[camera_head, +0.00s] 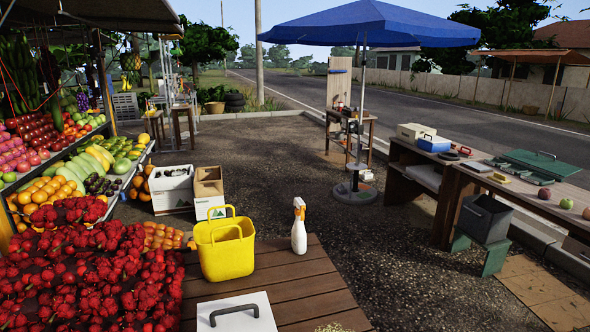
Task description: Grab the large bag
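A large yellow bag (228,258) with two upright loop handles stands on the brown slatted wooden table (300,281) in the lower middle of the head view. It looks upright, and I see no contents at its opening. A white spray bottle with an orange nozzle (299,230) stands to its right, apart from it. Neither of my grippers shows in the head view, so I cannot see whether they are open or shut.
A white lid with a grey handle (236,314) is in front of the bag. Heaped red fruit (90,270) lies close on the left. Cardboard boxes (208,187) stand on the ground behind. The table right of the spray bottle is mostly clear. A blue parasol (370,25) stands farther back.

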